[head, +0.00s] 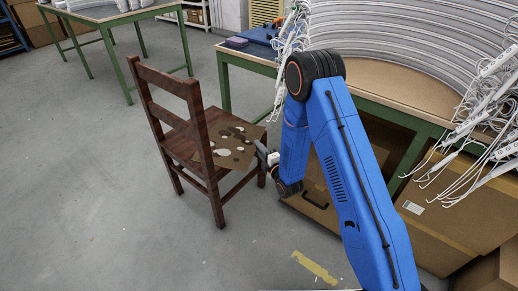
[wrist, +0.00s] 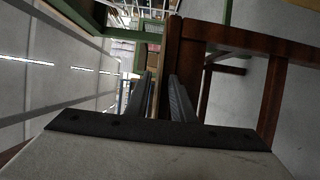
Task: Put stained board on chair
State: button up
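The stained board (head: 230,146), thin and tan-brown with dark and pale spots, lies on the seat of the brown wooden chair (head: 188,140) in the head view. It covers much of the seat, and its right corner reaches toward my gripper (head: 262,152). My gripper is at the right side of the seat, close to the board's edge. In the wrist view the two fingers of my gripper (wrist: 166,95) stand apart with a gap between them. The chair (wrist: 270,95) fills the right of that view, turned sideways. I cannot make out the board there.
A green-framed workbench (head: 415,92) with curved grey strips and loose white cables stands at the right. Cardboard boxes (head: 452,212) sit beneath it. Another green table (head: 125,14) is at the back left. The floor left of the chair is clear.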

jog(key=shift+r, duration=0.1)
jog(key=v, duration=1.2)
jog(key=w+d+r+m+g+h, duration=0.1)
jog(key=w+d+r+m+h, duration=0.15)
jog(key=r, duration=0.35)
jog(key=w+d+r+m+g+h, duration=0.1)
jog(key=d+r+m, duration=0.2)
jog(key=d+r, duration=0.15)
jog(key=s+d+r+m+g+h, duration=0.3)
jog(key=s+d+r+m, duration=0.35)
jog(key=r, duration=0.35)
jog(key=s+d+r+m+g, duration=0.2)
jog(key=s+d+r+m, duration=0.1)
jog(key=s, duration=0.8)
jog(key=s+d+r+m+g+h, duration=0.1)
jog(key=s+d+r+m+g, duration=0.1)
jog(key=s, duration=1)
jog(key=s+d+r+m+g+h, duration=0.1)
jog(key=s+d+r+m, duration=0.4)
jog(key=s, duration=0.7)
jog(key=shift+r+m+g, duration=0.5)
jog(key=shift+r+m, duration=0.15)
jog(key=shift+m, duration=0.25)
jog(key=shift+d, duration=0.2)
